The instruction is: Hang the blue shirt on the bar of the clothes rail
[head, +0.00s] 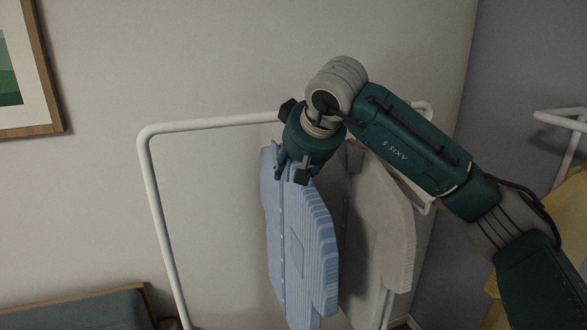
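The blue shirt (285,240) hangs upright, its top just below the bar (215,122) of the white clothes rail in the head view. My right gripper (291,174) comes down over the shirt's top, with its fingers around the collar area. Whether it is closed on the shirt or its hanger is not clear. The gripper and wrist hide the shirt's neck, any hanger hook and the middle of the bar, so I cannot tell whether the shirt touches the bar. My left gripper is not in view.
A grey-white shirt (385,240) hangs right beside the blue one. The bar's left stretch is empty. Another white rail (560,117) with a yellow garment (566,215) is at the right edge. A dark padded seat (85,310) is at lower left; a framed picture (45,75) is on the wall.

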